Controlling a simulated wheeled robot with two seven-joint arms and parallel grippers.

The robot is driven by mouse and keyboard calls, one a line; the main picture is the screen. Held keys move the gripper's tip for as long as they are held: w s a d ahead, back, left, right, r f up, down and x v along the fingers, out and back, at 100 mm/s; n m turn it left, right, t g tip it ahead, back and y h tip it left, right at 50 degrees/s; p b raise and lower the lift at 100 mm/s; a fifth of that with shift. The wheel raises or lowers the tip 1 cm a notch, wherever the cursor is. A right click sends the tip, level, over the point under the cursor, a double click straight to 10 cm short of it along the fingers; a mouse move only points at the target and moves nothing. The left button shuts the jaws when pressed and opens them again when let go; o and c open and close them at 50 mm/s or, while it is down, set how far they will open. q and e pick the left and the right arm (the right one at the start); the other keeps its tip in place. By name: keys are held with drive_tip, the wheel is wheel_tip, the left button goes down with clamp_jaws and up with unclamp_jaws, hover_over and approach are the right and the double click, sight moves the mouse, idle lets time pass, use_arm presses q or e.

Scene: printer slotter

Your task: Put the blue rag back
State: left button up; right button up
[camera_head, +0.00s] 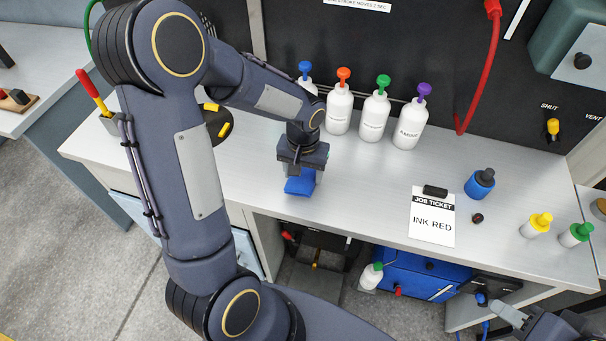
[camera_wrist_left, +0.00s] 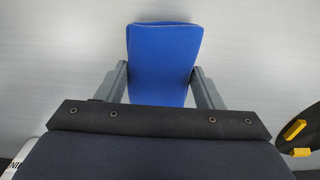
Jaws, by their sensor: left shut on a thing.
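The blue rag (camera_head: 300,184) is at the front middle of the bench top, below my left gripper (camera_head: 300,172). In the left wrist view the folded rag (camera_wrist_left: 164,60) sits between the two grey fingers of the left gripper (camera_wrist_left: 158,85), which are shut on its sides. I cannot tell whether the rag touches the bench or hangs just above it. Part of my right gripper (camera_head: 512,315) shows at the bottom right corner of the head view; its jaws are not clear.
Several white pump bottles (camera_head: 374,118) stand at the back. A black and yellow item (camera_head: 218,124) lies left. Bench between is clear.

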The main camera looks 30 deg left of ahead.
use_arm(q)
drive_tip(key=shift+f, duration=0.75)
drive_tip(key=shift+f, duration=0.25)
drive_tip(key=o, duration=0.9)
drive_tip(key=shift+r, duration=0.1)
drive_tip(key=shift+o, duration=0.2)
